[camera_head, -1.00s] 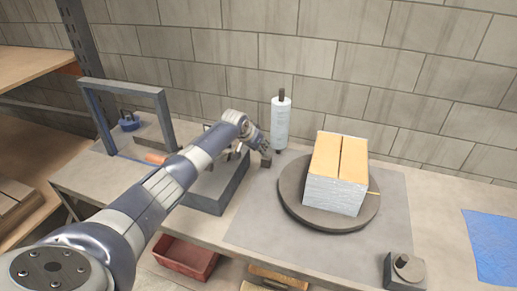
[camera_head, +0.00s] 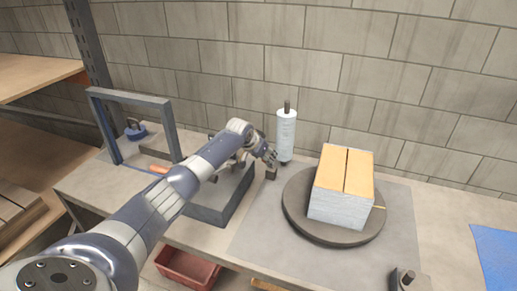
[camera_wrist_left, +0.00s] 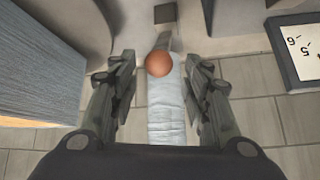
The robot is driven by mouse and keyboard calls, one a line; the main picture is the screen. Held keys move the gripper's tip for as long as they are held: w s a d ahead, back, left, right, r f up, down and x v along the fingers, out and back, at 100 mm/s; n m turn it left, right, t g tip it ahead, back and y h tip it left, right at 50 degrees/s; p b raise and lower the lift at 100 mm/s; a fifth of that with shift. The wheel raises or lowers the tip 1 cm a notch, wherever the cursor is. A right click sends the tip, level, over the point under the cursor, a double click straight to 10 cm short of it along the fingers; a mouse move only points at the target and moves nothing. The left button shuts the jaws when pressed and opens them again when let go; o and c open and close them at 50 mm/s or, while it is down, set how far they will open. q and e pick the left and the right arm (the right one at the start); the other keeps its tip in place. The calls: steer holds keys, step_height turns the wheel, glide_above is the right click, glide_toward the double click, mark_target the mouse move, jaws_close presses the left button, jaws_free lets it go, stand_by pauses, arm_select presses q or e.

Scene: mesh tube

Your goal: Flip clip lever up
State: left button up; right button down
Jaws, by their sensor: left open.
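My left gripper (camera_head: 268,158) reaches in from the left, just left of the upright white roll (camera_head: 286,135) near the back wall. In the left wrist view its two fingers (camera_wrist_left: 158,62) are apart, with an orange ball knob (camera_wrist_left: 158,64) between them in the picture. A grey lever-like strip (camera_wrist_left: 166,38) runs behind the knob, and the white roll (camera_wrist_left: 166,112) shows below it. I cannot tell whether a finger touches the knob. The knob is hidden in the head view. A small dark block (camera_head: 271,174) sits under the gripper. My right gripper is out of view.
A box with tan flaps (camera_head: 344,170) stands on a round turntable (camera_head: 303,223), right of the roll. A blue sheet (camera_head: 498,258) lies at the right. A dial (camera_wrist_left: 300,50) shows in the wrist view.

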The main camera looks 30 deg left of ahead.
arm_select(q)
steer(key=v, duration=1.1)
stand_by(0.4)
